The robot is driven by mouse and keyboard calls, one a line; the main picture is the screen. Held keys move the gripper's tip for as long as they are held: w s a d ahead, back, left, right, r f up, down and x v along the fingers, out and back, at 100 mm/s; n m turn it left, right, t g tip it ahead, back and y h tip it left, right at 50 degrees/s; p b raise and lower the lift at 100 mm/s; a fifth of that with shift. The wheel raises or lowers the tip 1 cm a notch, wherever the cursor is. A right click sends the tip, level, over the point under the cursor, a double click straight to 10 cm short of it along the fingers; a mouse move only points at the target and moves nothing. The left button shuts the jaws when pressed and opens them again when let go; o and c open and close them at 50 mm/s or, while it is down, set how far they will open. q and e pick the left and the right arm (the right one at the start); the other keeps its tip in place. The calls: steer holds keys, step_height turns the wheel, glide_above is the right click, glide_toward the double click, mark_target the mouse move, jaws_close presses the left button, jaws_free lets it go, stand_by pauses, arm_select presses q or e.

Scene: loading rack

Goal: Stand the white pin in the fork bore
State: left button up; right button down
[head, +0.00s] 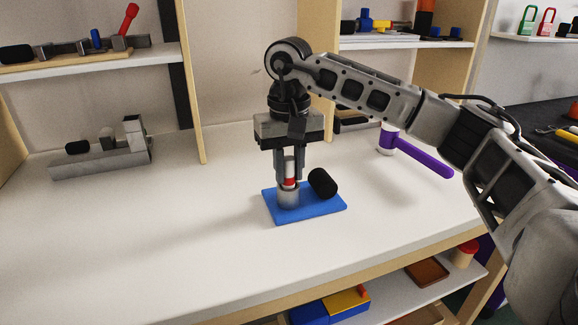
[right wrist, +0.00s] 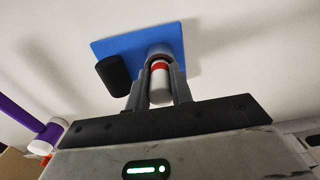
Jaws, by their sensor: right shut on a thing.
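The white pin (head: 289,170) with a red band is upright between the fingers of my right gripper (head: 288,178), which is shut on it and points straight down. The right wrist view also shows the pin (right wrist: 160,85) between the two fingers. Below it a grey round metal piece (head: 288,198), seemingly the fork with its bore, stands on a blue plate (head: 305,211). The pin's lower end is at the top of this piece; I cannot tell how far it is inside. The bore is hidden. My left gripper is not in view.
A black cylinder (head: 322,182) is on the blue plate, close right of the gripper. A purple-handled mallet (head: 425,157) lies at the back right. A grey fixture (head: 102,155) stands at the back left. The white table's front and left are clear.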

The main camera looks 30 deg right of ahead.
mark_target(289, 158)
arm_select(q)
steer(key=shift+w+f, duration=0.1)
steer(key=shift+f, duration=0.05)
arm_select(e)
steer(key=shift+f, duration=0.3)
stand_by(0.3)
steer(key=c, duration=1.2)
jaws_free()
steer(key=shift+c, duration=0.2)
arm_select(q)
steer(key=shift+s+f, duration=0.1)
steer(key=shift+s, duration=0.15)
arm_select(e)
steer(key=shift+o, duration=0.5)
arm_select(q)
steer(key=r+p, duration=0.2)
steer(key=p, duration=0.1)
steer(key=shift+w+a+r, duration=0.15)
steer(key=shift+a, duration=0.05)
arm_select(e)
step_height(289, 158, up, 16)
